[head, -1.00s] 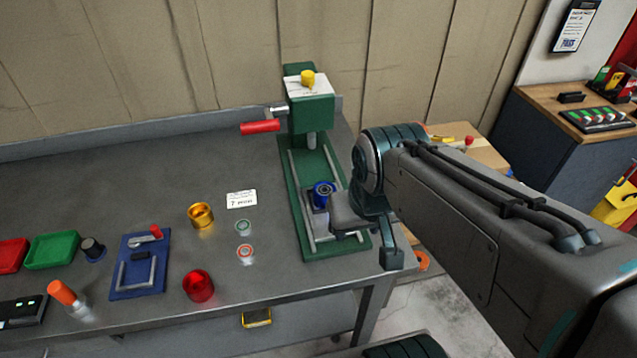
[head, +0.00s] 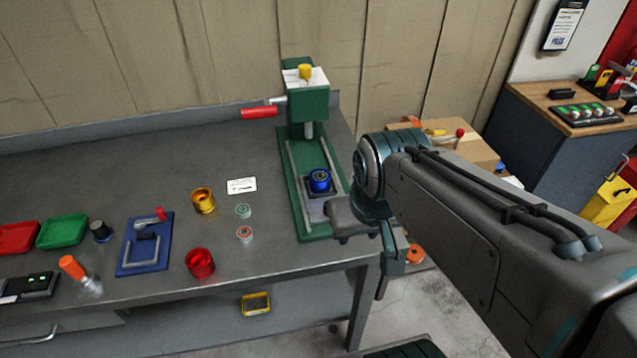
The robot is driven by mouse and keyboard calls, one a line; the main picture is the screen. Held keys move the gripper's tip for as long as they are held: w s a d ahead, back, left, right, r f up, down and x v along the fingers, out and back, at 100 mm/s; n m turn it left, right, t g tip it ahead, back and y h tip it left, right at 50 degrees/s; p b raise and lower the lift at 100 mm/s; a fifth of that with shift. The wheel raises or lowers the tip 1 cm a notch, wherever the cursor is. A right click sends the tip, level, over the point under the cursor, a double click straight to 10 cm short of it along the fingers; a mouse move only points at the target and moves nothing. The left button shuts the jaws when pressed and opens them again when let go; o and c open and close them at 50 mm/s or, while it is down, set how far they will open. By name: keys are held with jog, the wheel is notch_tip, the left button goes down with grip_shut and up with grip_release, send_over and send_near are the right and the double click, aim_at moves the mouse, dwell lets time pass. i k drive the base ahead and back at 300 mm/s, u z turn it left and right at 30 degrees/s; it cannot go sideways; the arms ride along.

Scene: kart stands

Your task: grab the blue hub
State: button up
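The blue hub (head: 319,181) sits upright on the bed of the green press (head: 306,226), below and in front of the press ram. It looks like a short blue cylinder with a dark ring in its top. My arm reaches in from the right. My gripper (head: 366,250) hangs just right of and nearer than the hub, by the table's right front corner, apart from the hub. Its fingers are seen from the side and partly hidden, so I cannot tell their opening.
The grey table (head: 130,175) bears a gold ring (head: 203,201), a red cup (head: 200,264), small bearings (head: 244,234), a blue fixture (head: 144,255) and trays (head: 62,231) to the left. The press has a red-handled lever (head: 259,112). A cardboard box (head: 455,150) stands behind my arm.

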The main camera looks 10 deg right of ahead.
aim_at(316, 187)
jog(key=k, duration=0.25)
jog(key=u, duration=1.25)
jog(key=i, duration=0.8)
jog(key=z, duration=1.85)
